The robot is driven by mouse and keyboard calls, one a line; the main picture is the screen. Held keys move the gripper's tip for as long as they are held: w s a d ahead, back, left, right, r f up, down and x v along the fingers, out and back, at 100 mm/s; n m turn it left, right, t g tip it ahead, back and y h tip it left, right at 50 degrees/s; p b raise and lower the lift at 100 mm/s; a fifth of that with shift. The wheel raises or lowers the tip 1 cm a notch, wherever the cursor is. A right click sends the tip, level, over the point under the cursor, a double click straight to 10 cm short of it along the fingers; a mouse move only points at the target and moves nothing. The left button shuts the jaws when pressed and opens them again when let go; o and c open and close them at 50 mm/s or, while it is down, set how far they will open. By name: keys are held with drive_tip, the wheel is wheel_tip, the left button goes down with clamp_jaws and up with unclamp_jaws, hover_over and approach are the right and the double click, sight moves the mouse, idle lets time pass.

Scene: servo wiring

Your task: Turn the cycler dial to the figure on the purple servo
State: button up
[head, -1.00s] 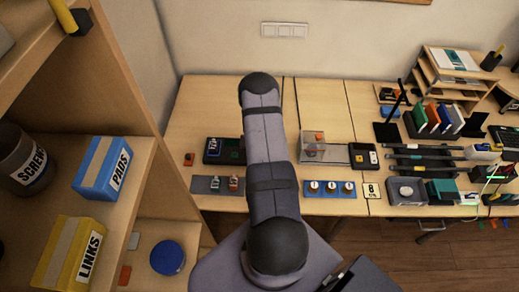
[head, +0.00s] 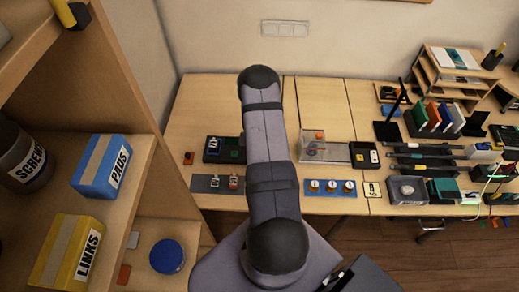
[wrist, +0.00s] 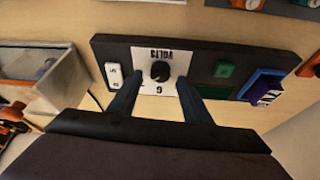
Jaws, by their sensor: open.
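The cycler (wrist: 240,55) is a dark box that fills the middle of the wrist view. Its black round dial (wrist: 160,71) sits on a white plate marked VOLTS, with a figure that looks like 6 at the near edge. My gripper (wrist: 156,95) is open, its two dark fingers reaching toward the plate on either side of the dial; I cannot tell whether they touch it. The purple-blue servo (wrist: 263,86) lies at the cycler's right end, with a white label too tilted to read surely. In the head view the cycler (head: 212,155) is partly hidden by my arm, which also hides my gripper.
The cycler has a white switch (wrist: 114,75) and a green button (wrist: 223,70). A clear-walled box (wrist: 60,85) stands left of it in the wrist view. A blue strip with round dials (head: 330,187) and a grey mat (head: 205,183) lie along the table front.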

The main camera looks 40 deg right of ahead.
drive_tip(key=shift+b+v, duration=0.55)
drive_tip(key=shift+v, duration=2.35)
drive_tip(key=shift+w, duration=0.1)
